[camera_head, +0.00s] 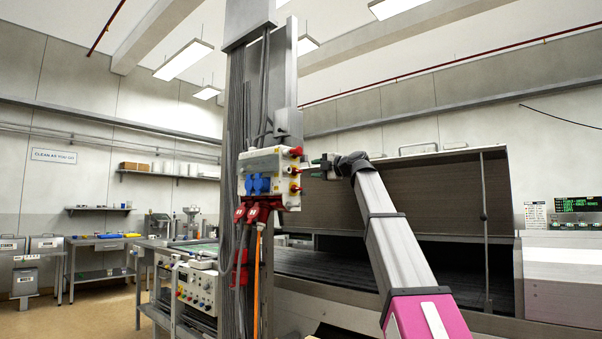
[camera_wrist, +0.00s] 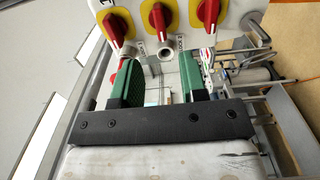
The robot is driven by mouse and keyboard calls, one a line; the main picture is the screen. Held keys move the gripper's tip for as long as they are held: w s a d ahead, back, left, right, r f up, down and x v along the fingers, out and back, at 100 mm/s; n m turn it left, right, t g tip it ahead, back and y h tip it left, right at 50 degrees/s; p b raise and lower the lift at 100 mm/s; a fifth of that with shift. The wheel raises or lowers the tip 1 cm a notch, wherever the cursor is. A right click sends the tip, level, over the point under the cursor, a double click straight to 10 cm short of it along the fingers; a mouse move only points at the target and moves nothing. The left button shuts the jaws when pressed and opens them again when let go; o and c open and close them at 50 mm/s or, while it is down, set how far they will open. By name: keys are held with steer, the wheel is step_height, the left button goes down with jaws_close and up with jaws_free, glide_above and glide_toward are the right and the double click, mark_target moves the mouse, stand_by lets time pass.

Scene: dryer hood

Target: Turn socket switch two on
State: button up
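The socket box (camera_head: 262,165) is mounted on the metal column, with red switches on its right side. In the wrist view three red rotary switches on yellow plates show at the top: a left one (camera_wrist: 114,26), a middle one (camera_wrist: 160,18) and a right one (camera_wrist: 208,11). The fingers are just short of the switch face, roughly in line with the middle switch. In the head view my gripper (camera_head: 321,165) is right of the box.
Blue sockets (camera_head: 257,185) are on the box front, and red plugs (camera_head: 258,212) with cables hang below. The large dryer hood (camera_head: 440,190) stands behind my arm. A control panel (camera_head: 196,288) is at lower left of the column.

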mark_target(299, 171)
steer(key=x, duration=0.8)
steer(key=shift+w+a, duration=0.3)
jaws_close()
